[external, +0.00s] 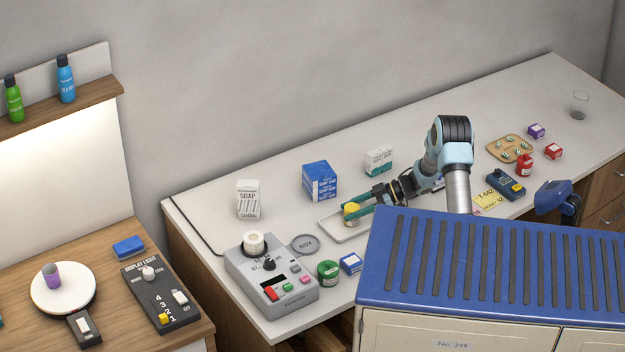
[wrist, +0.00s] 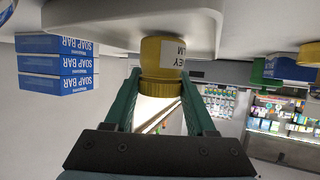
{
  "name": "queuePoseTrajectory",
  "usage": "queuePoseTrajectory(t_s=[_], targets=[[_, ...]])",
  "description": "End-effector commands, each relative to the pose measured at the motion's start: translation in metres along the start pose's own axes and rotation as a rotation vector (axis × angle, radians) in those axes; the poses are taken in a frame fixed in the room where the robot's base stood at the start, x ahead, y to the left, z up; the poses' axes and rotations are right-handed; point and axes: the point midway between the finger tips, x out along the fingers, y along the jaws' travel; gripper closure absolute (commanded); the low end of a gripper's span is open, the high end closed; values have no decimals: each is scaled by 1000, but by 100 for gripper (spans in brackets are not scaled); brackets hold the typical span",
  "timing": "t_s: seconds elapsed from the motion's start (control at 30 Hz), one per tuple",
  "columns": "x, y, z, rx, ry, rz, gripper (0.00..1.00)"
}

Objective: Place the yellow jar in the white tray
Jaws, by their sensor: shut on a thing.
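The yellow jar (external: 351,215) is between the green fingers of my gripper (external: 354,208), which is shut on it. In the external view the jar is upright over the left part of the white tray (external: 340,236). In the wrist view, which looks upside down, the jar (wrist: 162,52) has a pale label and its gold lid faces the gripper (wrist: 162,85). The tray (wrist: 90,14) is right at the jar's base there; I cannot tell whether they touch. My fingers and arm hide part of the tray.
A blue soap carton (external: 320,181) and a white-green box (external: 379,160) stand behind the tray. A grey device (external: 271,278) stands at left.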

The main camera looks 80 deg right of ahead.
Motion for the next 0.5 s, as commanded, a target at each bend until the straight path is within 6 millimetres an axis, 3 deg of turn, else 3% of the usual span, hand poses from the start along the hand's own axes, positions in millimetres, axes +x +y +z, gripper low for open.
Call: queuePoseTrajectory(t_s=[0.37,0.4,0.5], targets=[[2,0,5,0,0,0,99],[2,0,4,0,0,0,40],[2,0,4,0,0,0,28]])
